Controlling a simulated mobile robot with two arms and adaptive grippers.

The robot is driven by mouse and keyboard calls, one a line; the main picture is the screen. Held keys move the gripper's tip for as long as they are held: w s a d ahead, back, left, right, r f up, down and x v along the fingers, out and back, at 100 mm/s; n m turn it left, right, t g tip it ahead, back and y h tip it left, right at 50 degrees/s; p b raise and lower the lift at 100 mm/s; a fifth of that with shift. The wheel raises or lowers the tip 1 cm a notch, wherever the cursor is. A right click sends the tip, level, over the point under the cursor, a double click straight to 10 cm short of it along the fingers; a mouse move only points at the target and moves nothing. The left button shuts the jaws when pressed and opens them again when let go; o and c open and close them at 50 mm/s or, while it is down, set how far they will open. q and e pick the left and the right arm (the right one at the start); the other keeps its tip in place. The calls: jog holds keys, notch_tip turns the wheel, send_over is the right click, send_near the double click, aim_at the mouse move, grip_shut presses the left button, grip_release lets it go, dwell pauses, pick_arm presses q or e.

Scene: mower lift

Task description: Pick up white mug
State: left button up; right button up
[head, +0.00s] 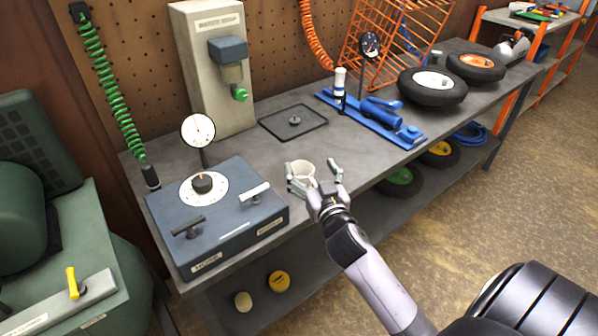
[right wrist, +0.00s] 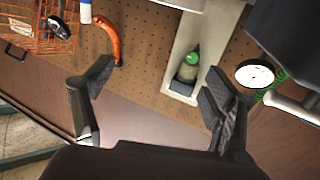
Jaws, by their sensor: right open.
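The white mug (head: 301,170) stands on the grey workbench near its front edge, in the middle of the head view. My right gripper (head: 316,174) is at the front edge of the bench, open, with its fingers spread. In the head view the left finger overlaps the mug's lower left side, and the other finger is to the right, apart from it. I cannot tell whether the finger touches the mug. In the right wrist view the open fingers (right wrist: 157,95) show nothing between them that I can make out as the mug. My left gripper is not in view.
A blue-grey box with a dial (head: 225,225) stands left of the mug. A black square tray (head: 270,128) lies behind it. A blue stand (head: 385,125) and black wheels (head: 432,98) are to the right. A pegboard (head: 285,60) backs the workbench (head: 250,150).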

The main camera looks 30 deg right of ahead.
aim_at(304, 181)
notch_tip(304, 181, down, 4)
jog(key=shift+r+b, duration=0.25)
jog(key=shift+b, duration=0.15)
jog(key=f, duration=0.1)
jog(key=f+b, duration=0.1)
jog(key=f, duration=0.2)
jog(key=shift+s+f+b, duration=0.25)
jog(key=shift+f+b, duration=0.05)
jog(key=shift+w+d+r+p, duration=0.1)
jog(key=shift+w+r+p, duration=0.2)
jog(key=shift+w, duration=0.3)
jog(key=shift+w+d+f, duration=0.1)
jog(key=shift+w+d, duration=0.05)
jog(key=shift+w, duration=0.35)
jog(key=x, duration=0.5)
jog(key=shift+w+d, duration=0.1)
jog(key=shift+w, duration=0.15)
jog(key=shift+c, duration=0.7)
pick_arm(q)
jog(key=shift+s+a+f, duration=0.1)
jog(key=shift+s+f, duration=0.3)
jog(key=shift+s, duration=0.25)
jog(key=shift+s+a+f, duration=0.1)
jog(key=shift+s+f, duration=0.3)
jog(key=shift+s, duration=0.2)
pick_arm(e)
jog(key=c, duration=1.1)
